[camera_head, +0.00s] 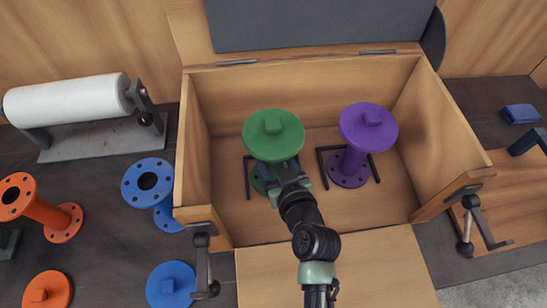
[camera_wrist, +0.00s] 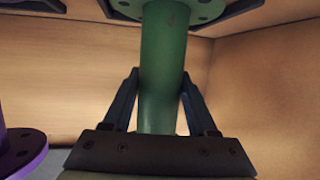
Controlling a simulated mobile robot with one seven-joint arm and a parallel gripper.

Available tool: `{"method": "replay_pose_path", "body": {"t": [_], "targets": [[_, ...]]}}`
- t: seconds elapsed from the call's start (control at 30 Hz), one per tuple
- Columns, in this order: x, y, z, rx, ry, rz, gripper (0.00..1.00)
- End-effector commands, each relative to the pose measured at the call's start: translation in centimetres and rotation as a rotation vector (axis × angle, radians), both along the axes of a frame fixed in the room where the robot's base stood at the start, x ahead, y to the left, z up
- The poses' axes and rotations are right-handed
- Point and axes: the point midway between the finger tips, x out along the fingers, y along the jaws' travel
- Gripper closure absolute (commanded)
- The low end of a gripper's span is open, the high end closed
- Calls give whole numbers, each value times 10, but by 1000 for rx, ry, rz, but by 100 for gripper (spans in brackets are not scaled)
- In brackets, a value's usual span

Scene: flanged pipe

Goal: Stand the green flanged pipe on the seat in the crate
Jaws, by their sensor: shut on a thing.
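The green flanged pipe (camera_head: 273,136) is upright inside the wooden crate (camera_head: 230,226), on its left side, with its capped end with a square knob on top. My gripper (camera_head: 277,178) is shut on its shaft; the wrist view shows a finger on each side of the green shaft (camera_wrist: 162,75). The pipe's holed flange (camera_wrist: 185,9) lies between dark bars in the wrist view. A black seat bracket (camera_head: 247,176) shows beside its lower end in the head view. My gripper hides part of the lower flange, and I cannot tell whether it touches the floor.
A purple flanged pipe (camera_head: 368,128) stands in another black bracket (camera_head: 321,166) to the right. The crate's front flap (camera_head: 380,265) is down and its lid (camera_head: 320,25) is up. Orange pipes (camera_head: 45,212), blue pipes (camera_head: 148,183) and a paper roll (camera_head: 68,100) are outside at left.

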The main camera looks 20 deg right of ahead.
Motion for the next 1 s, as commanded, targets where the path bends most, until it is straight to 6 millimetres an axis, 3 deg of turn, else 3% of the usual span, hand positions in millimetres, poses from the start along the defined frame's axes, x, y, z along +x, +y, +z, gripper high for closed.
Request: {"method": "replay_pose_path", "body": {"t": [0.43,0.47,0.6,1.0], "targets": [[1,-1,-4,-3,-8,-2,100],[0,0,-6,-1,-1,-1,36],[0,0,-6,-1,-1,-1,12],[-1,0,-1,0,-1,-1,12]]}}
